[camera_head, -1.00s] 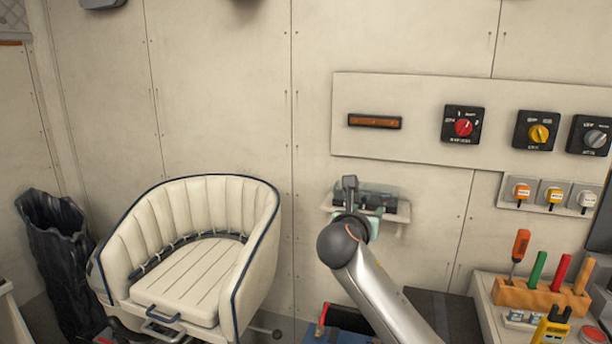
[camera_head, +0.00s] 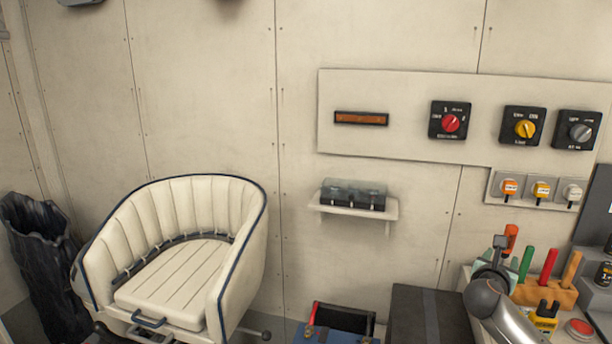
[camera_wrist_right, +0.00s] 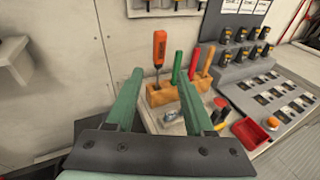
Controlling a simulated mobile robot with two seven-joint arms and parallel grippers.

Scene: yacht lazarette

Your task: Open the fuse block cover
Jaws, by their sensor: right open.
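The fuse block (camera_head: 353,196) is a dark box on a small white wall shelf (camera_head: 380,208), below the switch panel. Its smoky see-through cover (camera_head: 356,185) appears to lie down over it. Nothing touches it. My right gripper (camera_head: 496,260) is well to the right of the shelf, in front of the tool rack, partly hidden by its own wrist. In the right wrist view its two green fingers (camera_wrist_right: 160,88) are spread, with nothing between them. The left gripper is not in view.
A wooden rack (camera_head: 545,293) holds a screwdriver (camera_head: 511,238) and several coloured handles on the right bench. A wall panel (camera_head: 410,120) with rotary switches is above the shelf. A cream seat (camera_head: 170,275) stands left. The wall around the shelf is clear.

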